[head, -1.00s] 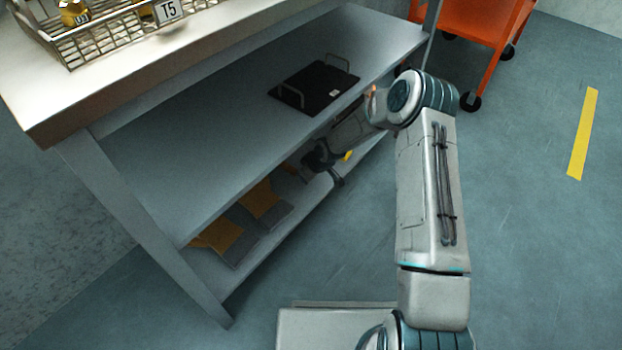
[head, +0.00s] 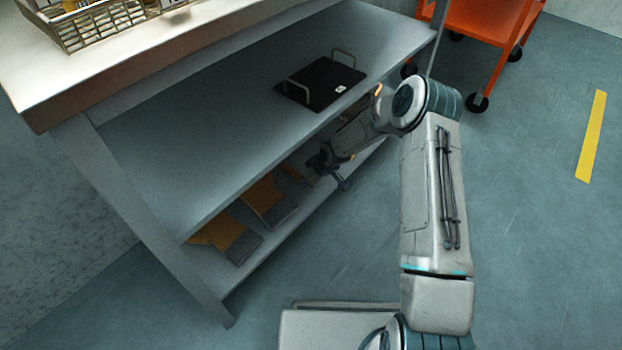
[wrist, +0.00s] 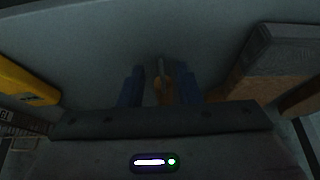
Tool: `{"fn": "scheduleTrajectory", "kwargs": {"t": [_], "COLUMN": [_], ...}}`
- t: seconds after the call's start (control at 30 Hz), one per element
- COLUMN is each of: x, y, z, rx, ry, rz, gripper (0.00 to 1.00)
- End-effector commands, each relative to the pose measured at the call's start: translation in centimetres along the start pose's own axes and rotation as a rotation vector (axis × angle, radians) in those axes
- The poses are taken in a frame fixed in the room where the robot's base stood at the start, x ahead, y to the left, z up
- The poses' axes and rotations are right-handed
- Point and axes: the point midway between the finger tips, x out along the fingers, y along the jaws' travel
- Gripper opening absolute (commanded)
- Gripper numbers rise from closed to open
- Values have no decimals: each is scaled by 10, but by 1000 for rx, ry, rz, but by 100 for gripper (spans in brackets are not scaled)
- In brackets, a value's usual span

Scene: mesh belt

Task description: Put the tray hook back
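My gripper (head: 324,166) reaches into the lower level of the bench, under the middle shelf, where it is small and dark. In the wrist view its two blue fingers (wrist: 160,88) stand apart. A thin grey upright piece (wrist: 161,68) with an orange-tan part below it shows between them, with gaps on both sides. It may be the tray hook; the dim light leaves this unclear. A black tray (head: 322,88) with two upright handles and a small white label lies on the middle shelf, above my gripper and apart from it.
Orange-and-grey items (head: 225,236) lie on the lower shelf. The wrist view shows a yellow object (wrist: 25,92) at left and a grey-brown block (wrist: 275,62) at right. A wire basket (head: 95,25) stands on the bench top. An orange cart (head: 485,20) stands behind at right.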

Motion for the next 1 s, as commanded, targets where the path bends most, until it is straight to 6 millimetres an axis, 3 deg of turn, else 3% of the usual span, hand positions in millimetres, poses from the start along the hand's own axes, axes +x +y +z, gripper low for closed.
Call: {"fn": "scheduleTrajectory", "kwargs": {"t": [0.23,0.7,1.0], "x": [-12,-113,-138], "y": [1,1,0], "z": [-1,-1,0], "rx": [1,2,0], "ry": [0,0,-1], "rz": [1,1,0], "gripper": [31,31,31]}}
